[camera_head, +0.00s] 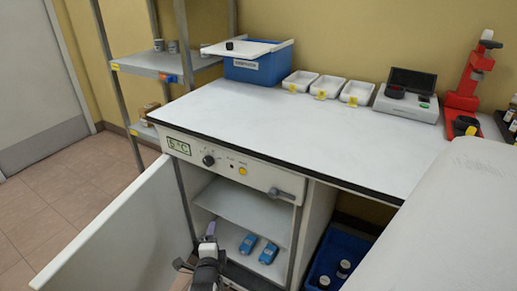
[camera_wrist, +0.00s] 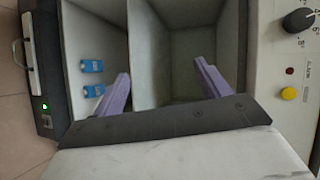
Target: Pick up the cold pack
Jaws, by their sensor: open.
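Two small blue packs lie side by side on the lower floor of the open cooler cabinet (camera_head: 240,180). One is the left pack (camera_head: 248,243) and the other is the right pack (camera_head: 268,253). In the wrist view they show at the left, as an upper pack (camera_wrist: 92,66) and a lower pack (camera_wrist: 94,90). I cannot tell which one the task means. My gripper (camera_head: 209,240) is in front of the cabinet opening, left of the packs. In the wrist view its two purple fingers (camera_wrist: 161,68) are wide apart with nothing between them. The packs are outside the fingers, apart from them.
The cabinet door (camera_head: 115,240) is open at the left. A shelf (camera_head: 245,210) divides the cabinet above the packs. The worktop (camera_head: 270,120) overhead holds a blue box (camera_head: 255,70), white trays (camera_head: 328,87) and instruments. A blue crate (camera_head: 325,255) with dark bottles stands to the right.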

